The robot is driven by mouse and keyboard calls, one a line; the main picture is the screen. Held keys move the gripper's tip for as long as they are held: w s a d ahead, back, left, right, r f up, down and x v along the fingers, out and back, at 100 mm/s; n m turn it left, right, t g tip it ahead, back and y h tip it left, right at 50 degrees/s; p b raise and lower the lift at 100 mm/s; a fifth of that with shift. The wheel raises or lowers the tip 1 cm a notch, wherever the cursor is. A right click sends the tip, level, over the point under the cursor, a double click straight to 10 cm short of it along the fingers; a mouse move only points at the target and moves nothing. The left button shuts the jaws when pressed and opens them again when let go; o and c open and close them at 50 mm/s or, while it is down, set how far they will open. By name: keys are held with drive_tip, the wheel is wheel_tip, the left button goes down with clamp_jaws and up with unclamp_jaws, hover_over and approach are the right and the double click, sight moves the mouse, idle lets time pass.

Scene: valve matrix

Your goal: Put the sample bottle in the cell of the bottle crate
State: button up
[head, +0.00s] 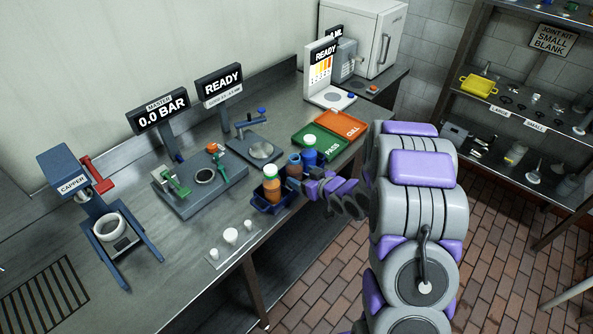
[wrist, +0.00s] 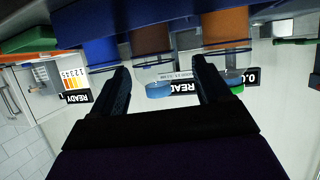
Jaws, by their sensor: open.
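A dark blue bottle crate (head: 262,204) stands at the front edge of the steel bench. An orange bottle (head: 271,190) with a pale cap stands upright in it. A brown bottle (head: 294,171) and a blue bottle (head: 310,158) stand just to its right; I cannot tell which is the sample bottle. My gripper (head: 306,188) is beside these bottles at the bench edge. In the upside-down wrist view its open fingers (wrist: 160,70) lie either side of the brown bottle (wrist: 151,40), with orange (wrist: 228,25) and blue (wrist: 98,50) bottles alongside. Contact is unclear.
Green PASS (head: 322,147) and orange CULL (head: 342,124) trays lie behind right. A press fixture (head: 200,180) and a capper (head: 98,215) stand left. Small white parts (head: 231,236) lie on a front plate. Bare bench lies between plate and capper.

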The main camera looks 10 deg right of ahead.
drive_tip(key=s+d+r+m+g+h, duration=0.25)
drive_tip(key=s+d+r+h, duration=0.2)
drive_tip(key=s, duration=0.35)
drive_tip(key=s+d+r+m+g+h, duration=0.1)
drive_tip(key=s+d+r+g+h, duration=0.25)
drive_tip(key=s+r, duration=0.35)
drive_tip(key=s+a+r+g, duration=0.2)
drive_tip(key=s+a, duration=0.1)
drive_tip(key=s, duration=0.7)
drive_tip(key=s+a+r+m+g+y, duration=0.1)
drive_tip(key=s+a+r+g, duration=0.1)
drive_tip(key=s, duration=0.8)
drive_tip(key=s+a+r+g+y, duration=0.1)
drive_tip(key=s+a+g, duration=0.3)
drive_tip(key=s, duration=0.6)
drive_tip(key=shift+s+a+r+m, duration=0.35)
drive_tip(key=shift+a+r, duration=0.25)
drive_tip(key=shift+a, duration=0.2)
